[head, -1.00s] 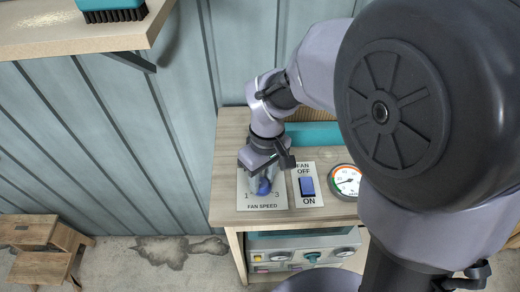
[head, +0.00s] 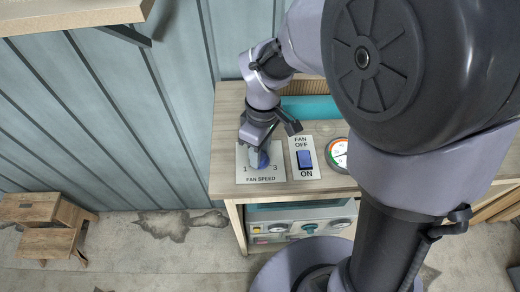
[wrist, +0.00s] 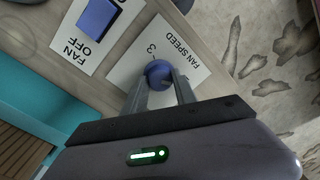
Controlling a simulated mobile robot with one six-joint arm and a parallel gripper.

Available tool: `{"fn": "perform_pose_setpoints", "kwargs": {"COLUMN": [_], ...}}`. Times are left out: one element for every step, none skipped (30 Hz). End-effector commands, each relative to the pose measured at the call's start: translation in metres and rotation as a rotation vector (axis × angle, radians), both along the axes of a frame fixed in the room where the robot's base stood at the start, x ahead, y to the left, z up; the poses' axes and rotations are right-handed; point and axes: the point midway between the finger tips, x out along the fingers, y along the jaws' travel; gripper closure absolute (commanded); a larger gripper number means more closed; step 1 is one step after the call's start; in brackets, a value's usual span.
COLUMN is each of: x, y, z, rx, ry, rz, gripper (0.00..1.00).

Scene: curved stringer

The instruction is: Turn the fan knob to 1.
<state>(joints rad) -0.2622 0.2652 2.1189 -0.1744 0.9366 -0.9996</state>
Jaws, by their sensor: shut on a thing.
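The fan knob (head: 263,160) is a blue knob on a white plate (head: 277,176) labelled FAN SPEED, on the wooden bench top. In the head view, 1 is printed left of the knob and 3 right of it. My gripper (head: 259,155) reaches down over the plate, shut on the knob. In the wrist view, the two grey fingers (wrist: 161,84) stand on either side of the round blue knob (wrist: 160,72), with 3 visible beside it. The 1 is hidden in the wrist view. I cannot tell which number the knob points to.
Right of the plate is a FAN OFF/ON panel with a blue switch (head: 304,159), then a round gauge (head: 338,153). A teal strip (head: 310,107) lies behind. A lower shelf holds a control panel (head: 300,228). A wooden step stool (head: 45,220) stands left.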

Motion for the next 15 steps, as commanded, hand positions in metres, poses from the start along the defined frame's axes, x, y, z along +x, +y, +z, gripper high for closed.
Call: {"fn": "perform_pose_setpoints", "kwargs": {"x": [0.0003, 0.0003, 0.0003, 0.0003, 0.0003, 0.0003, 0.0002, 0.0002, 0.0002, 0.0002, 0.0002, 0.0001, 0.0001, 0.0001, 0.0], "y": [0.0002, 0.0002, 0.0002, 0.0002, 0.0002, 0.0002, 0.0001, 0.0001, 0.0001, 0.0001, 0.0, 0.0001, 0.0001, 0.0001, 0.0], "z": [0.0003, 0.0003, 0.0002, 0.0002, 0.0002, 0.0002, 0.0002, 0.0002, 0.0002, 0.0002, 0.0002, 0.0001, 0.0001, 0.0001, 0.0001], "rx": [0.0, 0.0, 0.0, 0.0, 0.0, 0.0, 0.0, 0.0, 0.0, 0.0, 0.0, 0.0, 0.0, 0.0, 0.0], "ry": [-0.001, -0.001, -0.001, -0.001, -0.001, -0.001, -0.001, -0.001, 0.0, 0.0, 0.0, 0.0, 0.0, 0.0, 0.0], "rz": [0.001, 0.001, 0.001, 0.001, 0.001, 0.001, 0.0, 0.0, 0.0, 0.0, 0.0, 0.0, 0.0, 0.0, 0.0], "gripper": [1.0, 1.0, 1.0, 1.0, 0.65, 0.57, 0.51, 0.45, 0.45, 0.45, 0.45, 0.45, 0.45, 0.45, 0.45]}}
